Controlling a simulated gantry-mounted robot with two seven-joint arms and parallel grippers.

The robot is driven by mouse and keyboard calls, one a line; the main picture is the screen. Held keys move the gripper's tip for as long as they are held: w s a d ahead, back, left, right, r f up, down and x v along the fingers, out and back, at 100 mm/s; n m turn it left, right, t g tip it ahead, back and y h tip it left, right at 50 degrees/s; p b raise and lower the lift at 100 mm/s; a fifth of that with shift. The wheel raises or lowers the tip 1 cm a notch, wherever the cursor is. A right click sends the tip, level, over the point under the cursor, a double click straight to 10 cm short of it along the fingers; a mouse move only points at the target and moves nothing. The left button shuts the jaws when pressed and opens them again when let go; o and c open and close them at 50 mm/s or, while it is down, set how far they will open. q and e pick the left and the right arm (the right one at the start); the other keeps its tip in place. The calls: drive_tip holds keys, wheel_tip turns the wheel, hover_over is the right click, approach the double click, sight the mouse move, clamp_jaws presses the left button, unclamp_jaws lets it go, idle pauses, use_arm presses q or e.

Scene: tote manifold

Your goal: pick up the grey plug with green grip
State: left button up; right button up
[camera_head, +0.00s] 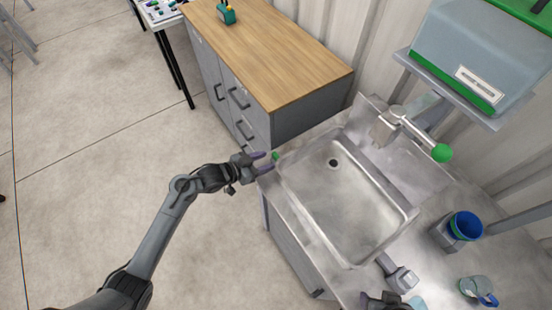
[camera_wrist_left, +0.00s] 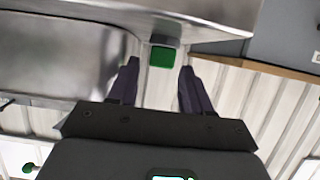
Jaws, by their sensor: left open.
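The grey plug with green grip shows as a small green piece (camera_head: 275,155) at the sink's left corner, near the edge of the counter. In the left wrist view its green grip (camera_wrist_left: 162,57) faces me, with a little grey behind it. My left gripper (camera_head: 263,162) is open, with its dark purple fingers beside the plug. In the left wrist view the left gripper (camera_wrist_left: 159,68) has one finger on each side of the green grip, with gaps between. A dark part, likely my right gripper (camera_head: 385,300), is cut off at the bottom edge of the head view.
The metal sink (camera_head: 335,200) is empty, and a tap with a green ball handle (camera_head: 442,153) stands behind it. A wood-topped cabinet (camera_head: 270,50) adjoins the sink unit. A blue cup (camera_head: 466,225) and a jug (camera_head: 478,290) stand at right.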

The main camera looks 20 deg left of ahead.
sight(274, 157)
use_arm(q)
drive_tip(key=shift+w+d+f, duration=0.25)
drive_tip(key=shift+w+d, duration=0.1)
drive_tip(key=shift+w, duration=0.25)
use_arm(e)
drive_tip(key=shift+s+a+f, duration=0.15)
drive_tip(key=shift+f, duration=0.05)
use_arm(q)
drive_tip(key=shift+b+x, duration=0.35)
drive_tip(key=shift+x, duration=1.75)
use_arm(e)
drive_tip(key=shift+f, duration=0.25)
use_arm(q)
drive_tip(key=shift+w+a+r, duration=0.1)
drive_tip(key=shift+c, duration=0.2)
drive_tip(key=c, duration=0.7)
drive_tip(key=shift+r, duration=0.1)
